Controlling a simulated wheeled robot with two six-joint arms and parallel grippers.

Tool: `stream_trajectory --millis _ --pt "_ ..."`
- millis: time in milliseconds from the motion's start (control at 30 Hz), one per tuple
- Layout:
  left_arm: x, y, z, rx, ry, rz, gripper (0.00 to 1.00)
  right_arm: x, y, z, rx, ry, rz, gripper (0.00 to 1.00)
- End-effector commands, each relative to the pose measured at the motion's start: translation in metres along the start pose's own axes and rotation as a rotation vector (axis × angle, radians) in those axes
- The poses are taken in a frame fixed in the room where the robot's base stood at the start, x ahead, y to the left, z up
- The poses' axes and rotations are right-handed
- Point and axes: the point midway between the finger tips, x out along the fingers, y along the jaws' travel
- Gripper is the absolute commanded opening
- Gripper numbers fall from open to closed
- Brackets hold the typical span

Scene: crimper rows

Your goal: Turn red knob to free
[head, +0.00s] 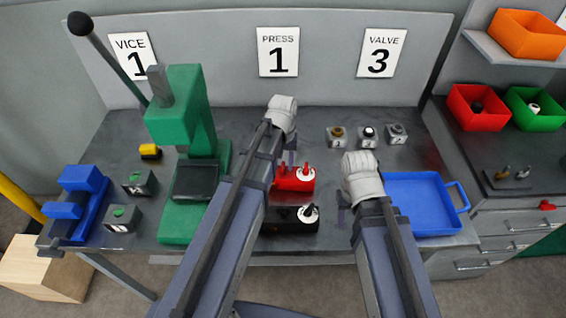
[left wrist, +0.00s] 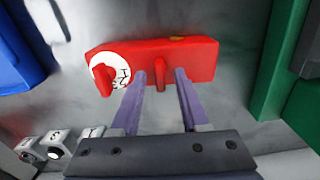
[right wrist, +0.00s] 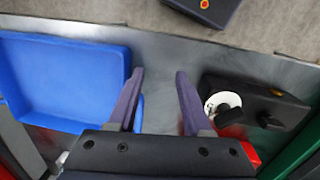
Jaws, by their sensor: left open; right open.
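A red box (head: 290,184) sits mid-table; it also fills the top of the left wrist view (left wrist: 200,62). A red knob (left wrist: 104,82) stands on its round white lettered dial (left wrist: 122,62); the lettering is too unclear to read. A second upright red piece (left wrist: 159,75) stands near the box's middle. My left gripper (head: 290,157) is open over the box, its fingertips on either side of that middle piece, apart from the dial knob. My right gripper (head: 343,207) is open and empty, between the black box and the blue tray.
A black box (head: 285,224) with a white dial and black knob stands in front of the red box. A green press (head: 185,215) stands left, a blue tray (head: 415,232) right. Several small grey blocks (head: 367,135) sit behind. Bare table shows between the tray and boxes.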

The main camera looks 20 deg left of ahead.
Motion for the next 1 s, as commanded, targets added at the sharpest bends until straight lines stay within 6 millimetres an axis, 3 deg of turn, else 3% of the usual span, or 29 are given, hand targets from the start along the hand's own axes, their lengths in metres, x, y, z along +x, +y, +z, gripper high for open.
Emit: stream_trajectory --millis 333,800,1000 --pt "-0.012 0.000 0.000 0.000 0.000 0.000 0.45 -0.012 0.001 0.001 0.000 0.000 0.000 0.50" --pt "-0.070 0.000 0.000 0.000 0.000 0.000 0.45 -0.070 0.006 0.004 0.007 0.000 -0.002 0.50" --pt "-0.079 0.000 0.000 0.000 0.000 0.000 0.45 -0.079 0.007 0.005 0.010 0.000 -0.002 0.50"
